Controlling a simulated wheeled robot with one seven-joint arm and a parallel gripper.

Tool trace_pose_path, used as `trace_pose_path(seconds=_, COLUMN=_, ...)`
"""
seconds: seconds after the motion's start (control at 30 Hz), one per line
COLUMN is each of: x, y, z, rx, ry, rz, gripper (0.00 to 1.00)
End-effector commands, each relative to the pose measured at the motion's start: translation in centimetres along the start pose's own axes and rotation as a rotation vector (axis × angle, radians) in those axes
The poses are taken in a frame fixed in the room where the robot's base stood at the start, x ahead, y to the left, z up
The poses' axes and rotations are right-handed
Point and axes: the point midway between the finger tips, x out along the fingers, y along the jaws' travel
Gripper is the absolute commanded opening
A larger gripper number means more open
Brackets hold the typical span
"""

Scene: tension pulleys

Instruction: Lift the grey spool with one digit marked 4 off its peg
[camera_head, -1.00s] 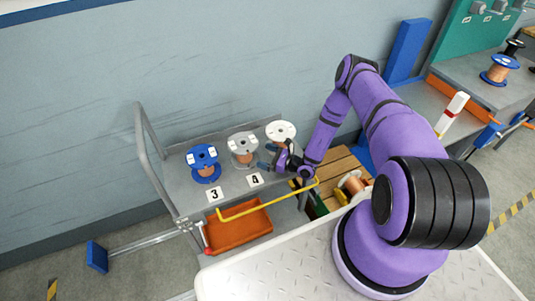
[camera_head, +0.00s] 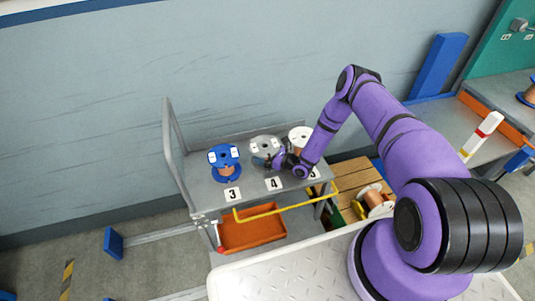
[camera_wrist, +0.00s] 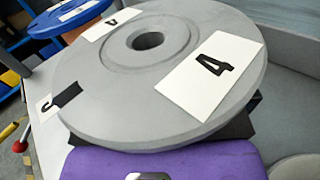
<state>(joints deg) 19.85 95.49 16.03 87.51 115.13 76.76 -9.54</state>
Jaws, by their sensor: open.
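The grey spool (camera_head: 265,146) stands upright on the grey cart, between a blue spool and a white one, behind the floor card marked 4 (camera_head: 273,184). In the wrist view its top flange (camera_wrist: 130,85) fills the picture, with a white label reading 4 and a dark centre hole. My gripper (camera_head: 271,161) is at the front right of this spool, low against it. In the wrist view dark finger parts show on both sides under the flange, and my purple gripper body is below. The jaws are open; the fingertips and the spool's core are hidden under the flange.
The blue spool (camera_head: 224,158) is close on the left, by card 3 (camera_head: 232,195). The white spool (camera_head: 300,137) is close on the right, beside my wrist. A yellow rail (camera_head: 290,205) crosses the cart's front above an orange bin (camera_head: 253,231). The wall is behind.

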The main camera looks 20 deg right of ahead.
Motion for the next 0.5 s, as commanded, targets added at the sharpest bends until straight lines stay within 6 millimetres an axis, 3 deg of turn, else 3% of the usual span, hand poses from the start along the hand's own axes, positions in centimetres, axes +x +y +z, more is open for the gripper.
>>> trace_pose_path(seconds=0.13, x=-0.01, y=0.0, z=0.0, rx=0.0, ry=0.0, rz=0.0, gripper=0.98)
trace_pose_path(seconds=0.43, x=-0.03, y=0.0, z=0.0, rx=0.0, ry=0.0, rz=0.0, gripper=0.29)
trace_pose_path(seconds=0.5, x=0.01, y=-0.03, z=0.07, rx=0.0, ry=-0.002, rz=0.0, gripper=0.29)
